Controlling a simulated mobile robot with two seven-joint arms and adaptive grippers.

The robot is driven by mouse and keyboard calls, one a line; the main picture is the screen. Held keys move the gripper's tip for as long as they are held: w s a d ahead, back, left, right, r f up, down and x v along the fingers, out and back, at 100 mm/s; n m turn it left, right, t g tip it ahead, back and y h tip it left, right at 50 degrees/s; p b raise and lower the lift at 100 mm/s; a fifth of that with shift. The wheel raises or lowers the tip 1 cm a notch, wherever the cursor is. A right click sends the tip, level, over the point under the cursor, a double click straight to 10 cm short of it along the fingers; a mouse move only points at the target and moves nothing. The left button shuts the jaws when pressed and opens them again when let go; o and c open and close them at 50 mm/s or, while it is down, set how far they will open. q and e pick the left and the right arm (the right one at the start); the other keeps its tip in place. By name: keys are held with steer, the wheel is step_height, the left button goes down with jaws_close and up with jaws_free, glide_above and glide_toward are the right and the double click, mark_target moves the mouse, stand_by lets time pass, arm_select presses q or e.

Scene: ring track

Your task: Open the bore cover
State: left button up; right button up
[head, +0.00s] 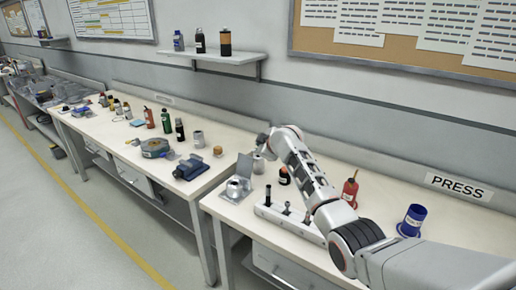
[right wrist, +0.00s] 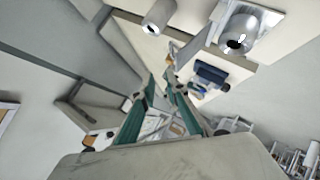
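The bore housing (head: 236,188) is a pale metal block with a short cylinder on a plate, near the left end of the nearer bench. A grey flat cover (head: 245,166) stands up at its back edge. In the right wrist view, the housing (right wrist: 240,32) is at the upper right, its round dark bore facing the camera. My right gripper (head: 263,143) is above and behind the cover in the head view. In the right wrist view its two green fingers (right wrist: 161,80) are apart with nothing held between them. My left gripper is out of view.
A grey cylinder (head: 258,165) stands just right of the cover. A blue clamp-like tool (head: 190,167) lies on the left bench.

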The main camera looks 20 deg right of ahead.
steer(key=a+v, duration=0.1)
steer(key=v, duration=1)
steer(key=shift+s+d+r, duration=0.2)
steer(key=shift+s+d, duration=0.15)
steer(key=shift+d, duration=0.15)
stand_by(0.5)
